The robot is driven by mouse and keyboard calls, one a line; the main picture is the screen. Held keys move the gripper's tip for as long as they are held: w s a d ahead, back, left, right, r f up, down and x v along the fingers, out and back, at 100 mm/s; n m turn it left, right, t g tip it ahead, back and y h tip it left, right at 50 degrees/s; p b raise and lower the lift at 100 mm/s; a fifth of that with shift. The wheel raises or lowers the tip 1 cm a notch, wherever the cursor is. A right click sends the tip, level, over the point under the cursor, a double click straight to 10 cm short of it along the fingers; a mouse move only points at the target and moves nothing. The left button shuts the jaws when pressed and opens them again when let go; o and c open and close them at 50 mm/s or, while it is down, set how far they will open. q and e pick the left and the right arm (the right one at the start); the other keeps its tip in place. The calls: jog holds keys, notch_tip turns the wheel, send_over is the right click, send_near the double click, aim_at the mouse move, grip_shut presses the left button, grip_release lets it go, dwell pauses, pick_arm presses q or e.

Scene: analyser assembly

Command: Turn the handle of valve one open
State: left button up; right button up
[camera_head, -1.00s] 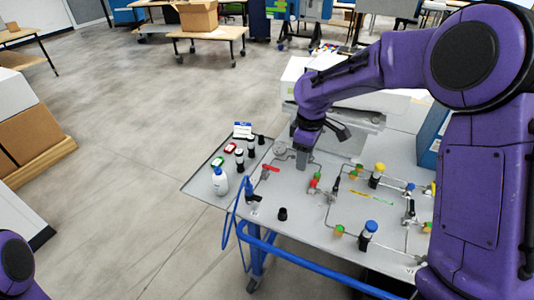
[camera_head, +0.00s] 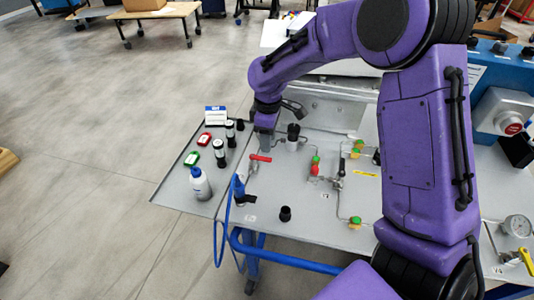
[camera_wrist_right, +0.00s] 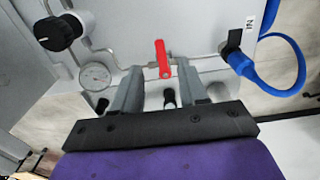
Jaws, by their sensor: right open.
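A red lever handle (camera_head: 260,158) sits on the pipework near the left side of the grey panel; I take it as valve one's handle. In the right wrist view the red handle (camera_wrist_right: 162,58) points across the pipe line, between and just beyond my fingertips. My right gripper (camera_head: 265,143) is just behind the handle in the head view, pointing down. In the wrist view its two fingers (camera_wrist_right: 159,72) are apart, with nothing held between them. Whether a finger touches the handle I cannot tell. My left gripper is not in view.
A black knob (camera_wrist_right: 57,32) and a round gauge (camera_wrist_right: 95,76) stand left of the fingers in the wrist view. A blue hose (camera_wrist_right: 285,90) is on the right. A white bottle (camera_head: 200,184) and several small vials stand left of the panel. A red-green valve (camera_head: 315,168) is to the right.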

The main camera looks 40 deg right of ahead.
aim_at(268, 159)
notch_tip(268, 159, down, 7)
jog(key=shift+r, duration=0.15)
grip_shut()
jog(key=shift+r+p, duration=0.1)
jog(key=shift+p, duration=0.2)
